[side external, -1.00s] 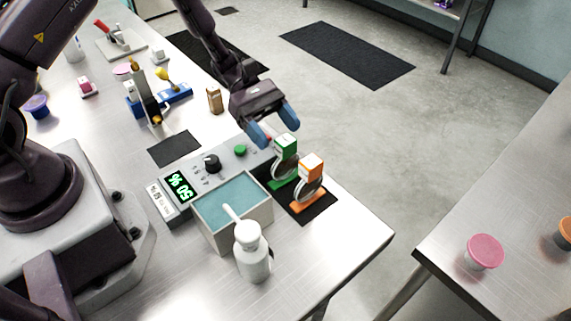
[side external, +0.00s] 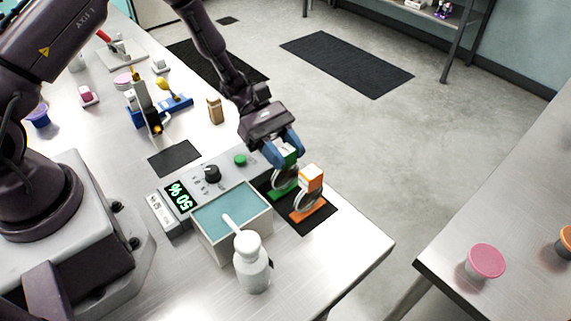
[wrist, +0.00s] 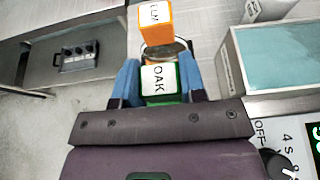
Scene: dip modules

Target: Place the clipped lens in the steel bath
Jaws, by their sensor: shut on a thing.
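Two clipped lenses stand on a black mat (side external: 318,224) at the table's front right. One has a green clip block (side external: 286,156) and green base; in the wrist view its block (wrist: 159,82) reads "OAK". My gripper (side external: 283,152) is shut on the green block, one blue finger on each side. The green lens still stands at the mat. The bath (side external: 233,241), filled with teal liquid, is left of the lenses; it also shows in the wrist view (wrist: 280,58).
A white bottle (side external: 251,265) stands against the bath's front. A control box (side external: 183,199) with a lit display, black knob and green button is behind the bath. A small wooden block (side external: 215,110) and blue stand (side external: 172,104) are farther back.

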